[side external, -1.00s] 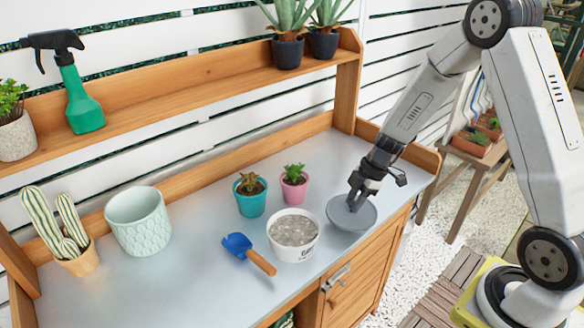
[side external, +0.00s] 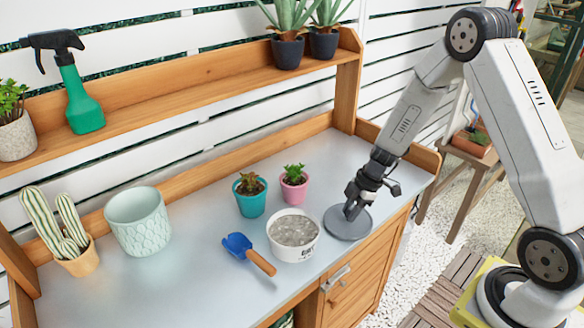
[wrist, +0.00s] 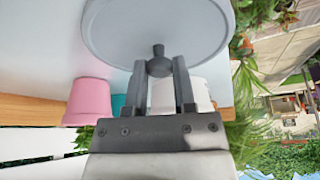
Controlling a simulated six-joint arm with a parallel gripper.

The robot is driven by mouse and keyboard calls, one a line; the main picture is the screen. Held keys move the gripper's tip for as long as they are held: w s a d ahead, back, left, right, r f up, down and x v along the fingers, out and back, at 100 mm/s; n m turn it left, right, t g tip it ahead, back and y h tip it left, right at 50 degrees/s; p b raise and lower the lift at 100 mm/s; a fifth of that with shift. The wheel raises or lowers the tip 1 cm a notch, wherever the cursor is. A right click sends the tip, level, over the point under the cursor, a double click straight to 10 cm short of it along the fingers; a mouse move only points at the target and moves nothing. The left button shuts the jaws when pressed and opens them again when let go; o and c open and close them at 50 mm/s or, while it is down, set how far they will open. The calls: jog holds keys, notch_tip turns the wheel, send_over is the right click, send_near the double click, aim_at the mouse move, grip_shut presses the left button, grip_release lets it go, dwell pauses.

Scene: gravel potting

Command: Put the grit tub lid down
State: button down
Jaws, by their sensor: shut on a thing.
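The grit tub lid (side external: 347,226) is a round grey disc with a central knob. It is level and at or very near the bench top, right of the tub; I cannot tell whether it touches. My gripper (side external: 352,207) is above it, shut on the knob. In the wrist view the lid (wrist: 155,25) fills the top, and my gripper's fingers (wrist: 160,68) close on the dark knob. The grit tub (side external: 293,240) is white, open and full of grey gravel, close beside the lid.
A blue scoop (side external: 238,245) with a wooden handle lies left of the tub. A teal pot (side external: 250,202) and a pink pot (side external: 294,190) with succulents stand behind it. A large pale green pot (side external: 138,225) stands left. The metal bench top (side external: 195,265) is clear at front left.

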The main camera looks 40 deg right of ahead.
jog(key=shift+f, duration=0.1)
jog(key=shift+c, duration=2.2)
grip_release()
jog(key=v, duration=1.2)
jog(key=s+a+r+m+h, duration=0.2)
jog(key=s+a+m+h, duration=0.2)
jog(key=s+a+m, duration=0.6)
jog(key=shift+a+m+t, duration=0.4)
jog(key=shift+a+m, duration=0.35)
jog(key=shift+m, duration=0.95)
